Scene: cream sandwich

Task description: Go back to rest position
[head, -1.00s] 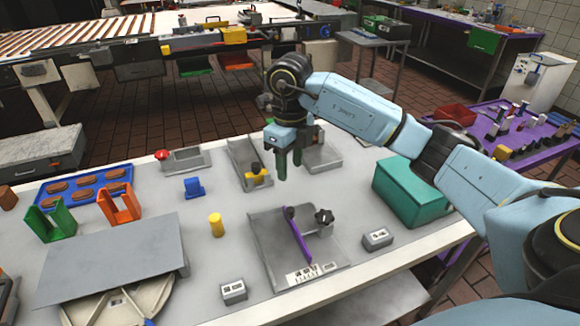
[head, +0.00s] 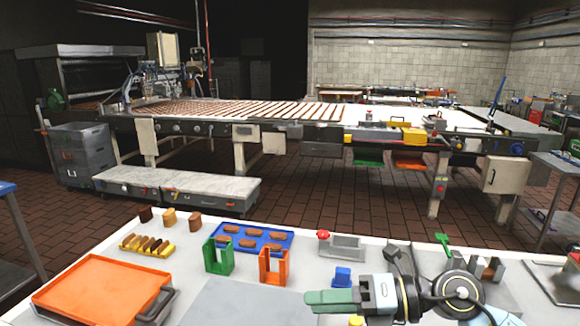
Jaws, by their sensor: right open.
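My right gripper (head: 325,301) shows in the head view at the lower right of centre, over the near worktable (head: 290,237). Its green fingers point left, and its wrist and arm run off to the lower right. The fingers are seen side-on, overlap each other, and hold nothing that I can see. A blue block (head: 342,275) stands just behind the fingers, and part of a yellow piece shows below them. My left gripper is not in view.
An orange tray (head: 80,288), a blue tray (head: 271,250) of brown biscuits, a green holder (head: 213,262) and an orange holder (head: 268,270) stand on the worktable. A grey plate (head: 240,312) lies in front. A long conveyor (head: 250,112) stands beyond a brick-tiled floor.

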